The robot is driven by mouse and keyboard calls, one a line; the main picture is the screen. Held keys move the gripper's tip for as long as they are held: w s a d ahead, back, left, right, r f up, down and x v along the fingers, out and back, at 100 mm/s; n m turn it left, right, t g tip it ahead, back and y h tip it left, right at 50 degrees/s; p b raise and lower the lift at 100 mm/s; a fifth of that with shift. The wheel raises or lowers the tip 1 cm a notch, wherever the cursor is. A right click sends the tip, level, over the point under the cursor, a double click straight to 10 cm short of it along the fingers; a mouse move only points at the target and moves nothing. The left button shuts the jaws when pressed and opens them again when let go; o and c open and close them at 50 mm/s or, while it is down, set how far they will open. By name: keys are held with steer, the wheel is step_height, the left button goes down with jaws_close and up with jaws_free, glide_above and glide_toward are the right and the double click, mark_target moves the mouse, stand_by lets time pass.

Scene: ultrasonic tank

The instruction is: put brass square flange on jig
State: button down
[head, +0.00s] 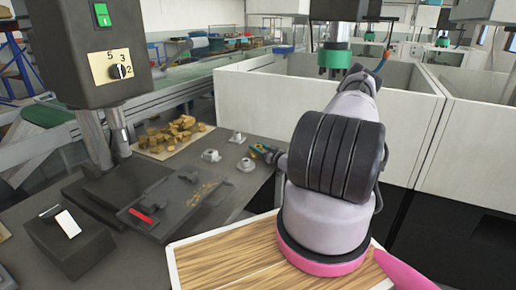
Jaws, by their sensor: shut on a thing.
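My gripper (264,153) is small and far off at the end of my arm, over the right part of the grey bench. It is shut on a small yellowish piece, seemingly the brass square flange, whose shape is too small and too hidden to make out. Green shows beside it. A dark flat fixture (170,222) with a red-handled part lies on the bench, left of and nearer than the gripper; I cannot tell for sure that it is the jig.
Several grey metal flanged parts (210,156) stand left of my gripper. Brass-coloured pieces (172,133) lie heaped on a board behind. A dark machine on a column (90,50) stands at left, a black box (68,240) in front. White tank walls (270,110) rise behind my arm.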

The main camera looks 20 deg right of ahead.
steer(key=shift+c, duration=1.7)
jaws_free()
steer(key=shift+f, duration=0.1)
steer(key=shift+r, duration=0.2)
steer(key=v, duration=1.2)
